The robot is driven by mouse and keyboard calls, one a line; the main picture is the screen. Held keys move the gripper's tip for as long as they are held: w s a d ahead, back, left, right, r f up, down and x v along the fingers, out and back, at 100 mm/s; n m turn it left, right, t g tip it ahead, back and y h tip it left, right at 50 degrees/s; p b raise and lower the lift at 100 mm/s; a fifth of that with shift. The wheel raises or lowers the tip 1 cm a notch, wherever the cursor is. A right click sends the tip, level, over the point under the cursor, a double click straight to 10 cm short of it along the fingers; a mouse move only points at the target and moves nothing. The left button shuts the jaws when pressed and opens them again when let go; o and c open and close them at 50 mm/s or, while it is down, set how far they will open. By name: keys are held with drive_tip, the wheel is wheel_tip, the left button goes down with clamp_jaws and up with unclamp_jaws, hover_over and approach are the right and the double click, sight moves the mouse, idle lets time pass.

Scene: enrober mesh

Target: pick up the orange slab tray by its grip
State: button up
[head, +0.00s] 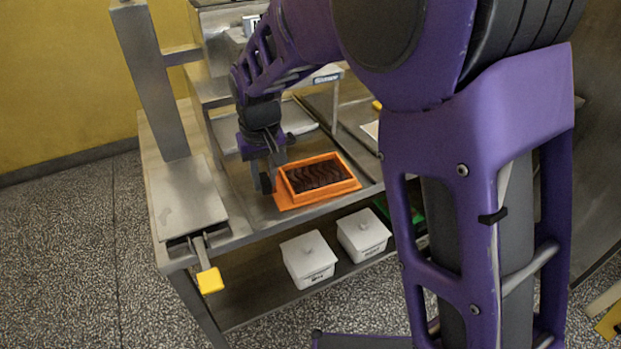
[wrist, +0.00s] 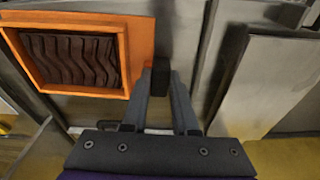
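The orange slab tray (head: 352,187) sits on the metal table, with dark, wavy-ridged chocolate-brown slabs inside. A flat orange flange shows at its left side in the head view. In the wrist view the tray (wrist: 119,60) fills the upper left, its flange reaching toward the fingers. My gripper (head: 268,178) is low at the tray's left side, pointing down.
A metal platform (head: 185,205) with a yellow-ended handle (head: 210,280) stands left of the tray. Two white lidded tubs (head: 308,262) (head: 362,236) sit on the lower shelf. A metal post (head: 150,80) rises at the left. The tray is near the table's front edge.

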clamp_jaws()
drive_tip(key=shift+r, duration=0.1)
